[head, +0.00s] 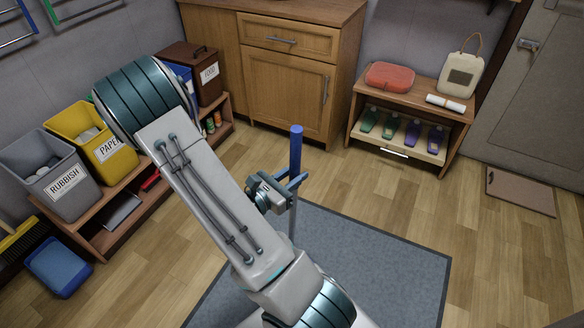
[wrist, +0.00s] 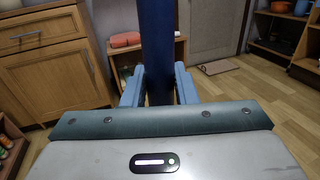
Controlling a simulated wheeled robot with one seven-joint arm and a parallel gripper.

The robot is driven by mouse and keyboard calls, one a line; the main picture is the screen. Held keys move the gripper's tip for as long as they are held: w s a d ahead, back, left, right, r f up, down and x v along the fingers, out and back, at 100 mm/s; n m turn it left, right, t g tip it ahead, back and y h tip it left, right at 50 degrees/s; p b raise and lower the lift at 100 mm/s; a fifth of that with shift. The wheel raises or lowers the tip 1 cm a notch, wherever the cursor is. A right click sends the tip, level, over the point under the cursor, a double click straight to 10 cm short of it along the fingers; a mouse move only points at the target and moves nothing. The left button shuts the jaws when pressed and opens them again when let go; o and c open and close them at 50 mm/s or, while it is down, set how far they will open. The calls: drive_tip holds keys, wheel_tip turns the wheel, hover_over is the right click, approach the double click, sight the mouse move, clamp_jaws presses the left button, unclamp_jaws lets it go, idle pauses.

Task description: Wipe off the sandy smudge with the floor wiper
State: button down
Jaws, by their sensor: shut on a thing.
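The floor wiper stands upright, with a dark blue grip (head: 296,150) at the top and a thin grey pole (head: 292,225) below. My gripper (head: 296,182) is shut around the lower part of the blue grip. In the wrist view, the blue grip (wrist: 156,40) rises between the two light blue fingers of my gripper (wrist: 158,88). The wiper's lower end is hidden behind my arm in the head view. I see no sandy smudge in either view; my arm covers part of the floor.
A grey-blue mat (head: 400,265) lies under the wiper. Bins (head: 62,180) on a low shelf stand at left, beside a blue dustpan (head: 58,265). A wooden cabinet (head: 285,90) and a bottle shelf (head: 405,150) stand behind. Bare floor is free at right, before a doormat (head: 520,192).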

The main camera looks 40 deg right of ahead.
drive_tip(key=shift+s+a+p, duration=0.1)
drive_tip(key=shift+s+p, duration=0.15)
drive_tip(key=shift+p, duration=0.5)
